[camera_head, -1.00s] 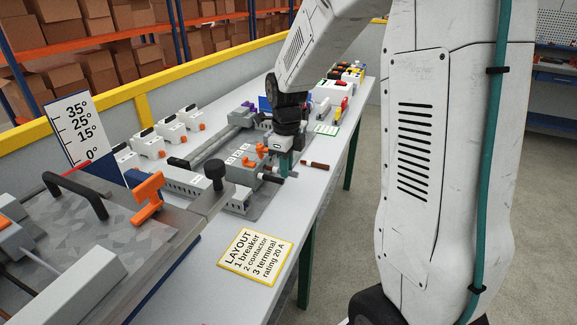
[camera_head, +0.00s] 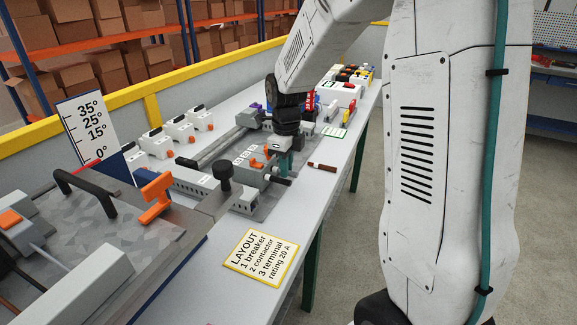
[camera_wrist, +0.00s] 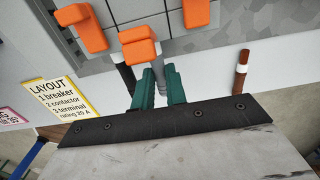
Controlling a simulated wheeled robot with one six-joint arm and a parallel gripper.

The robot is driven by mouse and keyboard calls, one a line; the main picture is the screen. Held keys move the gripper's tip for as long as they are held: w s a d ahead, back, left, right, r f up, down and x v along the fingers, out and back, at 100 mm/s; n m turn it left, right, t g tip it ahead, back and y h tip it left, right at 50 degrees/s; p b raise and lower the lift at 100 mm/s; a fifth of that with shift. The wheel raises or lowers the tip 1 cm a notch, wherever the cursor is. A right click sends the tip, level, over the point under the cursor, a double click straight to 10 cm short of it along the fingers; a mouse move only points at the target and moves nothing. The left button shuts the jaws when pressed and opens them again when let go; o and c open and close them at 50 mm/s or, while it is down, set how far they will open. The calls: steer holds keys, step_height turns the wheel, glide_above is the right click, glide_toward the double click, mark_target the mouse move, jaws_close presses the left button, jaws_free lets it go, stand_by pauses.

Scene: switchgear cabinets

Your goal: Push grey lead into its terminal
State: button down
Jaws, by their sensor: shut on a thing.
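My gripper (camera_wrist: 161,84) has two teal fingers closed around the thin grey lead (camera_wrist: 160,75), whose tip lies by the edge of the grey terminal block (camera_wrist: 162,12). I cannot tell whether the tip is inside the terminal. The block carries orange levers, the middle one (camera_wrist: 140,48) just left of the held lead. A black lead (camera_wrist: 123,74) sits left of the fingers. In the head view my gripper (camera_head: 284,162) is at the right side of the block, partly hiding it.
A brown lead (camera_wrist: 242,68) lies apart to the right; it also shows in the head view (camera_head: 321,167). The yellow-edged layout card (camera_head: 261,255) lies on the bench front. A tilted panel with a black handle (camera_head: 85,190) is at left. Coloured tools and parts stand farther back.

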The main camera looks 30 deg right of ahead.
steer(key=c, duration=1.3)
jaws_free()
steer(key=shift+c, duration=0.2)
step_height(320, 180, up, 8)
steer(key=shift+f, duration=0.1)
